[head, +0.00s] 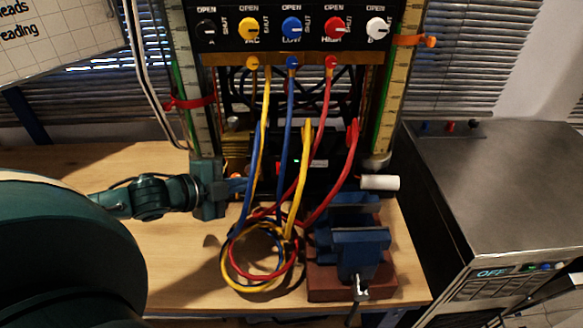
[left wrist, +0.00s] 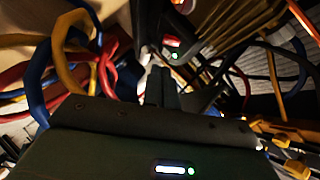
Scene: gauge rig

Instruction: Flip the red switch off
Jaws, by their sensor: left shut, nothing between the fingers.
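The red switch (head: 281,168) sits on a dark box behind the hoses, in the middle of the head view, with a small green light (head: 296,162) beside it. In the left wrist view the red switch (left wrist: 171,42) is lit, just beyond the fingertips, with the green light (left wrist: 174,56) below it. My left gripper (head: 238,186) comes in from the left at the hoses; its fingers (left wrist: 162,84) are shut and empty, pointing toward the switch. They look apart from it, though the gap is hard to judge. Which way the switch is tipped cannot be told. My right gripper is not in view.
Blue, yellow and red hoses (head: 290,120) hang from the valve panel (head: 290,35) and coil on the wooden table (head: 185,270). A blue vise (head: 358,240) stands right of the coil. A grey cabinet (head: 500,190) is at the right. Bare table lies left of the coil.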

